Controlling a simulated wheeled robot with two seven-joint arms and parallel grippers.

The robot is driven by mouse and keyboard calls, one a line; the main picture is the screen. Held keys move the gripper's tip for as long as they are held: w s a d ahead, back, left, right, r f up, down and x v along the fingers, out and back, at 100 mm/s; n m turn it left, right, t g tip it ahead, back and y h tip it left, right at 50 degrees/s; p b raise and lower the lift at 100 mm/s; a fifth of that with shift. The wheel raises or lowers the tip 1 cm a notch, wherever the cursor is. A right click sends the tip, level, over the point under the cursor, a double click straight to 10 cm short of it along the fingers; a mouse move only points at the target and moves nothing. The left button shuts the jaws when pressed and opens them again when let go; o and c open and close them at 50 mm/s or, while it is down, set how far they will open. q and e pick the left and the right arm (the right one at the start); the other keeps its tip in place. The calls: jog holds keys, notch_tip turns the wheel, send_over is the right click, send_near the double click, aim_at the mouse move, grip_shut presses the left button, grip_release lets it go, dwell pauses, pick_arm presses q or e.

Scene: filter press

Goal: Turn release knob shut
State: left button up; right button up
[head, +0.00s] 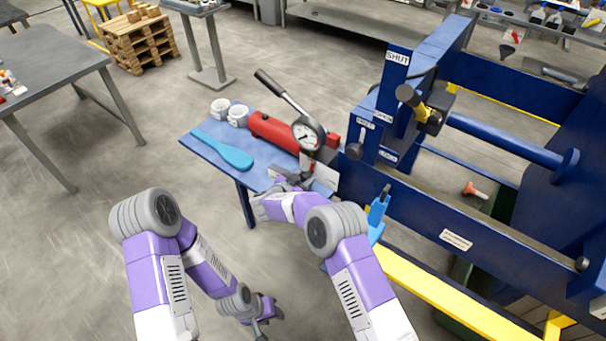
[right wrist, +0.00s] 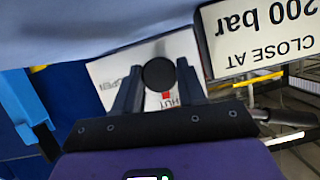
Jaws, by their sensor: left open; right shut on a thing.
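In the right wrist view the release knob (right wrist: 158,75) is a round black knob on a white plate (right wrist: 112,80) lettered OPEN and, partly covered, SHUT. A small red mark shows beside the knob, next to the SHUT lettering. My right gripper (right wrist: 155,85) has its two dark fingers on either side of the knob and is shut on it. In the head view my right gripper (head: 287,182) is at the front of the red hand pump (head: 275,132), and the knob is hidden. My left gripper (head: 264,312) hangs low, open and empty.
The pump stands on a blue side table (head: 215,152) with a light-blue paddle (head: 228,152) and two white rolls. A dial gauge (head: 305,136) and a raised pump lever (head: 285,95) are close above my right gripper. The blue press frame (head: 480,210) is at right.

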jog(key=shift+n+h, duration=0.3)
jog(key=shift+n, duration=0.1)
jog(key=shift+p, duration=0.3)
jog(key=o, duration=0.7)
jog(key=shift+o, duration=0.2)
jog(key=shift+g, duration=0.3)
jog(key=v, duration=0.7)
jog(key=shift+s+a+r+p, duration=0.1)
jog(key=shift+s+a+p, duration=0.1)
jog(key=shift+p, duration=0.2)
